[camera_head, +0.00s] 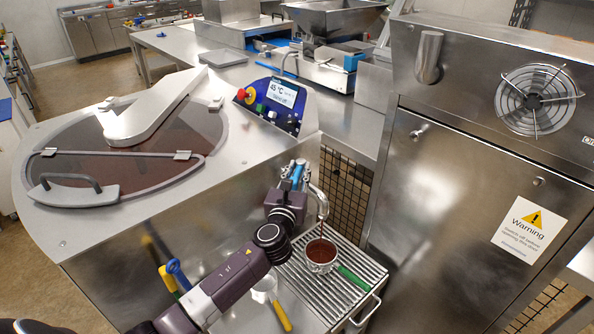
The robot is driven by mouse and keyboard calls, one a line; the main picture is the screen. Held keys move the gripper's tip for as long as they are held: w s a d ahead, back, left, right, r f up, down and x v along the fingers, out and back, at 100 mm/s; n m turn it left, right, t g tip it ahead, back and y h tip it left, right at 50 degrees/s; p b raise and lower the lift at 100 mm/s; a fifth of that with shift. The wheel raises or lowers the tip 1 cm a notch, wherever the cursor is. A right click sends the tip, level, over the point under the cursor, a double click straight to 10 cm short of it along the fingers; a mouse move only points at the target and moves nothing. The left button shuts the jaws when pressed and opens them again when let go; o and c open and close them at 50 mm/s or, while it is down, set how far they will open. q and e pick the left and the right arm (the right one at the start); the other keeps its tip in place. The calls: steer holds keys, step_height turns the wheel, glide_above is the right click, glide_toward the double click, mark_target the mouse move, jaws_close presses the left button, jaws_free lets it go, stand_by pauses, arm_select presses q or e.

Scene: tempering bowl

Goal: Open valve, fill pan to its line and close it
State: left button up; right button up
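The tempering machine's spout (322,200) hangs over a slatted grate. A thin brown stream runs from it into a small steel pan (321,268) with a green handle (354,277). The pan stands on the grate and brown chocolate shows inside it; its fill line cannot be made out. My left gripper (293,172) is at the valve, its fingers on both sides of the blue valve handle (297,174), seemingly closed on it. My wrist hides part of the valve. My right gripper is not in view.
The machine's covered bowl (165,150) and control panel (275,101) are at left. A steel cabinet (440,190) with a warning sign stands close on the right.

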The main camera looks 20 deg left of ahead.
arm_select(q)
steer(key=shift+o, duration=1.4)
steer(key=v, duration=1.2)
steer(key=shift+f, duration=0.1)
stand_by(1.4)
